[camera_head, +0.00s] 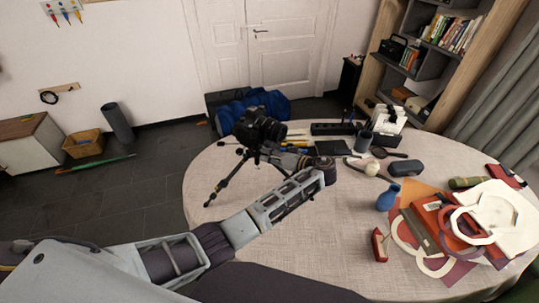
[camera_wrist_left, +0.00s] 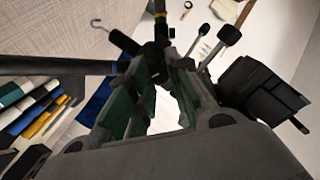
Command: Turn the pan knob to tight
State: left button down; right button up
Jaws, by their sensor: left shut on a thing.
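A black camera (camera_head: 259,127) sits on a small dark tripod (camera_head: 229,180) at the left part of the round table. My left gripper (camera_head: 272,152) reaches in from the right side of the tripod head, below the camera. In the left wrist view, its green-padded fingers (camera_wrist_left: 155,85) are shut on a small dark part of the tripod head, which looks like the pan knob (camera_wrist_left: 158,60). The fingers hide most of it, so its turn cannot be read. The camera (camera_wrist_left: 262,90) is at the right there. My right gripper is not in view.
The round table (camera_head: 330,235) is clear at the front. A blue vase (camera_head: 388,197), a small red object (camera_head: 380,245) and a pile of papers and frames (camera_head: 470,225) lie to the right. A black power strip (camera_head: 335,128) and a grey cup (camera_head: 363,141) stand behind.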

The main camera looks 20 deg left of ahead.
pick_arm(q)
jog(key=shift+m+y, duration=0.3)
jog(key=shift+m, duration=0.4)
jog(key=shift+w+g, duration=0.1)
jog(key=shift+g, duration=0.2)
jog(key=c, duration=1.3)
grip_release()
jog(key=shift+d, duration=0.1)
